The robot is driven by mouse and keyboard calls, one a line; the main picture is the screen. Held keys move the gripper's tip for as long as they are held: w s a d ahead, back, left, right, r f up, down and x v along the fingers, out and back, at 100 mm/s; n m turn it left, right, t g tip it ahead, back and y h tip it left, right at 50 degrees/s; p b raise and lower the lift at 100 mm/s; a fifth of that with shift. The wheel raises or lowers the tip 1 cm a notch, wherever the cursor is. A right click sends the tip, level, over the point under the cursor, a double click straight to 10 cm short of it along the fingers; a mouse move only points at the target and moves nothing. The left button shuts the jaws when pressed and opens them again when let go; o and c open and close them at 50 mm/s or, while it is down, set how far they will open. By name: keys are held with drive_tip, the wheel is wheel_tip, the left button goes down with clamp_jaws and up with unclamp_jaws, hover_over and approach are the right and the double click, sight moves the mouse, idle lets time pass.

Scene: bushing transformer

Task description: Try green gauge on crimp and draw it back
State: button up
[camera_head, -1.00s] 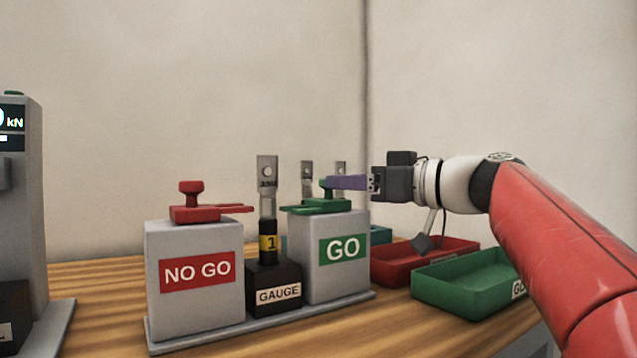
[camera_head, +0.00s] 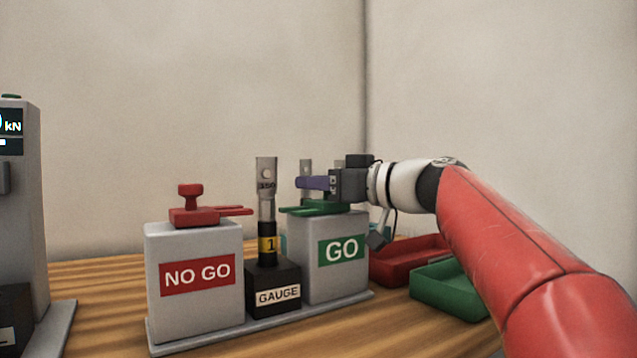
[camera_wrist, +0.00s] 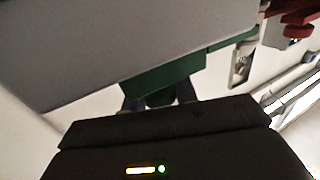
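The green gauge (camera_head: 312,209) lies flat on top of the grey GO block (camera_head: 322,268). My gripper (camera_head: 312,183) is level, pointing left, with a purple finger at the height of the gauge's knob. The finger and gripper body hide the knob in the head view. In the wrist view the green gauge (camera_wrist: 165,78) shows between my two spread fingers (camera_wrist: 158,100), which stand apart on either side of its knob; contact is not clear. The crimp (camera_head: 266,190) stands upright in the black GAUGE holder (camera_head: 285,274), left of the GO block.
The grey NO GO block (camera_head: 190,310) with a red gauge (camera_head: 195,214) stands left of the holder. A red tray (camera_head: 400,266) and a green tray (camera_head: 445,292) are at the right, partly behind my arm. A grey machine (camera_head: 32,200) stands at far left.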

clamp_jaws()
drive_tip(key=shift+s+a+f+b, duration=0.2)
drive_tip(key=shift+s+a+b, duration=0.15)
drive_tip(key=shift+b, duration=0.2)
drive_tip(key=shift+s+a+r+b, duration=0.15)
drive_tip(key=shift+s+a+b, duration=0.15)
drive_tip(key=shift+a, duration=0.2)
drive_tip(key=o, duration=0.7)
unclamp_jaws()
drive_tip(key=shift+w, duration=0.1)
drive_tip(key=shift+b+v, duration=0.75)
drive_tip(key=shift+v, duration=3.2)
